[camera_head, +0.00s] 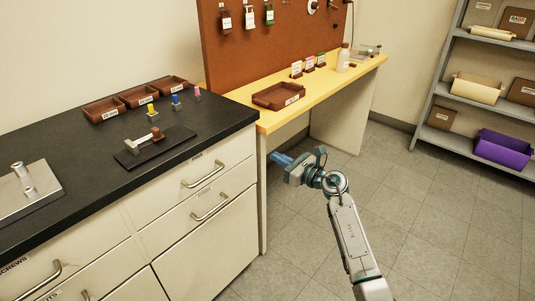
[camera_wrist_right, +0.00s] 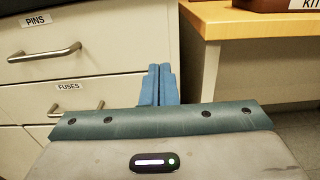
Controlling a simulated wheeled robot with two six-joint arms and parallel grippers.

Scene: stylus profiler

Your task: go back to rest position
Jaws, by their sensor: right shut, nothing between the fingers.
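My right gripper (camera_head: 281,160) is in front of the gap between the dark-topped cabinet and the yellow table in the head view. Its blue fingers are together and empty, and they also show in the right wrist view (camera_wrist_right: 159,84). The gripper is in free air, below the level of the worktops. My right arm comes up from the bottom right of the head view. My left gripper is not in view.
The drawer cabinet (camera_head: 205,240) stands left of my gripper, with a handle (camera_wrist_right: 45,53) close by. The yellow table (camera_head: 335,82) is beyond it, bearing a brown tray (camera_head: 278,97). A shelf (camera_head: 440,140) stands far right. The floor (camera_head: 440,215) between is clear.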

